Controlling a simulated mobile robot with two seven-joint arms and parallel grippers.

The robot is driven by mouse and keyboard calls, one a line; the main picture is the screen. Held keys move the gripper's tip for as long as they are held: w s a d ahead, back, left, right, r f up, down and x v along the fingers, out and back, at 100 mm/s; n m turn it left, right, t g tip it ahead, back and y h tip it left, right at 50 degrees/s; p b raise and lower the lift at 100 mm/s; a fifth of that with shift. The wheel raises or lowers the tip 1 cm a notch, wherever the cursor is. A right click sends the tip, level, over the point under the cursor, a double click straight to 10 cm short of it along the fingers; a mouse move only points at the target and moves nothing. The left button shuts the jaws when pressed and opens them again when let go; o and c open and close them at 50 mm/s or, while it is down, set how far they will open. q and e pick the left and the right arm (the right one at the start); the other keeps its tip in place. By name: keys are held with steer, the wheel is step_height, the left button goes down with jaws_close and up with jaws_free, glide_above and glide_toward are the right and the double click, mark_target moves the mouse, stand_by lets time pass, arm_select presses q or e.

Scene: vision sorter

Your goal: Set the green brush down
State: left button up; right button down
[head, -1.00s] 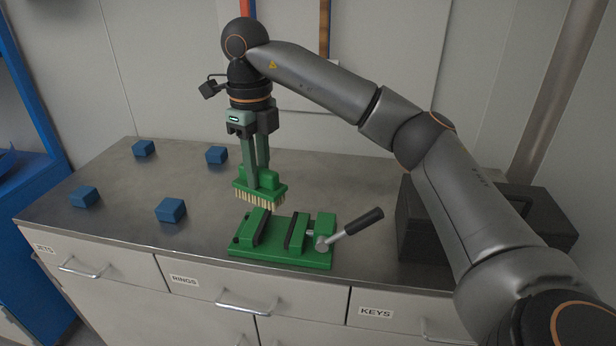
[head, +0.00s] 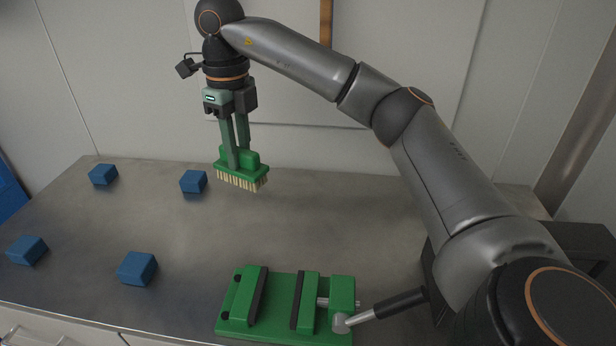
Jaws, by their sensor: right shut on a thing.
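The green brush (head: 244,172) has a green body and pale bristles that point down. My right gripper (head: 238,155) is shut on the brush's upper part. It holds the brush upright over the middle-back of the metal worktop (head: 330,225). The bristles look to be above the worktop, but the exact gap is hard to tell. My left gripper is not in view.
A green vise (head: 275,302) with a dark-handled lever stands at the front. Several blue blocks, one nearest the vise (head: 138,268), lie on the left. A dark box (head: 575,245) stands at the right, partly behind my arm. The worktop's middle is clear.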

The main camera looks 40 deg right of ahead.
steer(key=d+f, duration=0.8)
steer(key=d, duration=0.1)
steer(key=d+f, duration=0.4)
steer(key=shift+w+d+f, duration=0.15)
steer(key=shift+d+f, duration=0.05)
steer(key=shift+d, duration=0.2)
steer(key=shift+f, duration=0.2)
steer(key=shift+f, duration=0.15)
steer(key=c, duration=0.7)
jaws_free()
step_height(320, 180, up, 12)
steer(key=shift+r+p, duration=0.2)
steer(key=shift+p, duration=0.3)
